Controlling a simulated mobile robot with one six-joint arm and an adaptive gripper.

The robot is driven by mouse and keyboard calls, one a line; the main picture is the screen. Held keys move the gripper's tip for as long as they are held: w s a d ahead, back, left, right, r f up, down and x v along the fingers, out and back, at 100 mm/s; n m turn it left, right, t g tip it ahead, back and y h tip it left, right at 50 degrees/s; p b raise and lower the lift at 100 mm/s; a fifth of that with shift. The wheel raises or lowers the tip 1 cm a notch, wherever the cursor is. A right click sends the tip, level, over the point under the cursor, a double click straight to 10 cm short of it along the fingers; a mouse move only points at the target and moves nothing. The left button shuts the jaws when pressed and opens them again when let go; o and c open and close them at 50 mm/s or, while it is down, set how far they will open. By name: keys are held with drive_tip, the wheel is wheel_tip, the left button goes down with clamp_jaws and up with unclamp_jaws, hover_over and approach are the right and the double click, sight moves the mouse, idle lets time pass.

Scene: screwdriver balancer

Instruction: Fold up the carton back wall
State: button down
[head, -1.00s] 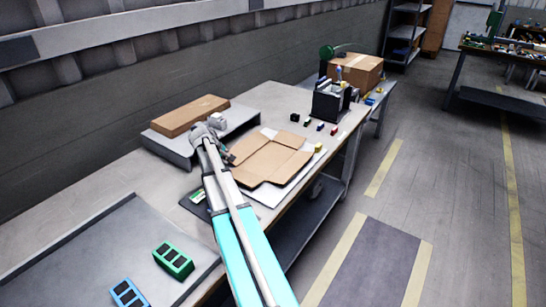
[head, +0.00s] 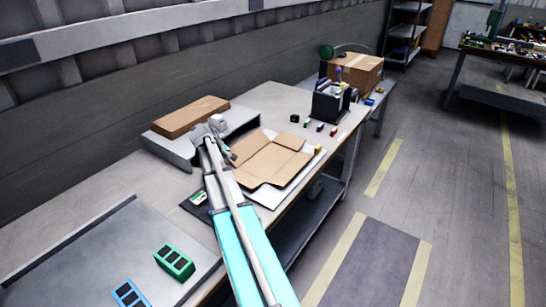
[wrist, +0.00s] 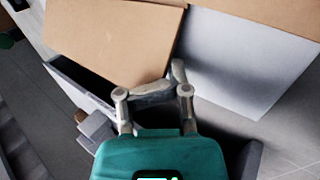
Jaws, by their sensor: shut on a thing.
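The brown carton (head: 272,160) lies mostly flat and opened out on the workbench, on a white sheet (head: 268,196). My gripper (head: 230,155) is at its left, wall-side edge. In the wrist view, my gripper (wrist: 154,92) has its fingers at the lower edge of a brown cardboard panel (wrist: 110,35), which I take for the carton back wall. The fingers are shut on this panel's edge; the exact contact is partly hidden. How far the panel is tilted up is hard to tell.
A grey raised stand (head: 180,148) with a brown flat box (head: 190,116) is on the wall side. A dark tool holder (head: 328,104) and several small blocks stand beyond the carton.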

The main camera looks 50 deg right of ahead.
drive_tip(key=shift+s+d+r, duration=0.15)
drive_tip(key=shift+s+r, duration=0.05)
drive_tip(key=shift+r, duration=0.1)
idle(0.4)
drive_tip(key=shift+s+r+p, duration=0.45)
drive_tip(key=shift+p, duration=0.2)
drive_tip(key=shift+s, duration=0.15)
idle(0.4)
drive_tip(key=shift+w+a, duration=0.3)
drive_tip(key=shift+a, duration=0.25)
drive_tip(key=shift+w+a, duration=0.3)
drive_tip(key=shift+a, duration=0.25)
